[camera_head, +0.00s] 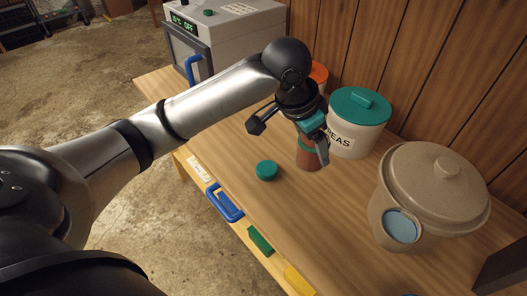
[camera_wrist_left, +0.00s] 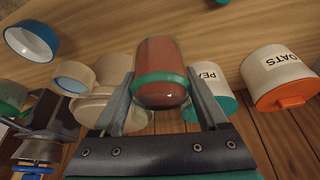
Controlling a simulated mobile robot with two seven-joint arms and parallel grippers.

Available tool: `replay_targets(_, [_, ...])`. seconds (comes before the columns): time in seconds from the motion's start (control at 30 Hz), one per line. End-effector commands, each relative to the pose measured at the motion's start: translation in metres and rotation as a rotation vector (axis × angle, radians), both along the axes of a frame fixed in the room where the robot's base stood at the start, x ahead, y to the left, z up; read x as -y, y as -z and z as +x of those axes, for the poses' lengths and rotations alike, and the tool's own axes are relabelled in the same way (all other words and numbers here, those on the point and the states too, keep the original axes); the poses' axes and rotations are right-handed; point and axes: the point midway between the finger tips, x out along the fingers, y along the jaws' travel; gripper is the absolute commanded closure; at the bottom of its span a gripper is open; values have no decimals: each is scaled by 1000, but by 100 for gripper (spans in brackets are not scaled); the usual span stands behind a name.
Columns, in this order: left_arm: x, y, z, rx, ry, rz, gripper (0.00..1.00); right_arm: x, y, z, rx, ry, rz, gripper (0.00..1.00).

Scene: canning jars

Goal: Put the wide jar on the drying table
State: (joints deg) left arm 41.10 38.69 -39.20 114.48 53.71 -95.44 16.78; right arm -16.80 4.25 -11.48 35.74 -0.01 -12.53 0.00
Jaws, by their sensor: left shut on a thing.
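My left gripper (camera_head: 318,150) is shut on a jar (camera_head: 308,158) with reddish-brown contents and a green band at its top. In the left wrist view the same jar (camera_wrist_left: 160,62) sits between the two fingers of the gripper (camera_wrist_left: 162,112). The jar is over the wooden worktop (camera_head: 235,150), in front of the PEAS canister; I cannot tell whether its base touches the wood. The gripper hides part of the jar's top in the head view. No separate drying table can be made out. My right gripper is not in view.
A small green lid (camera_head: 266,171) lies left of the jar. The PEAS canister (camera_head: 357,122) and an orange-lidded OATS canister (camera_wrist_left: 280,80) stand near the wall. A lidded beige crock (camera_head: 432,185) is at right. A grey appliance (camera_head: 225,35) stands at the far end. The front middle worktop is clear.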

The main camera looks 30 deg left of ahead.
Motion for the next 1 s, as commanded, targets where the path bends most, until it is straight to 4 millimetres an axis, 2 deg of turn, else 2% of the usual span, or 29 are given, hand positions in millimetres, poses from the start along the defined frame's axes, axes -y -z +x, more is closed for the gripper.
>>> replay_targets(0.1, [3,1,4,12,89,-4,100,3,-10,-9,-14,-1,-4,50])
replay_targets(0.27, [5,9,6,23,147,-6,100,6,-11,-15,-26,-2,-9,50])
replay_targets(0.37, [5,27,6,21,154,-5,100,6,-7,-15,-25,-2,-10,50])
replay_targets(0.8, [5,139,6,23,153,-4,100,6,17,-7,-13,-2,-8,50])
replay_targets(1.0, [6,162,6,27,154,-5,100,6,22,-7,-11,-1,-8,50])
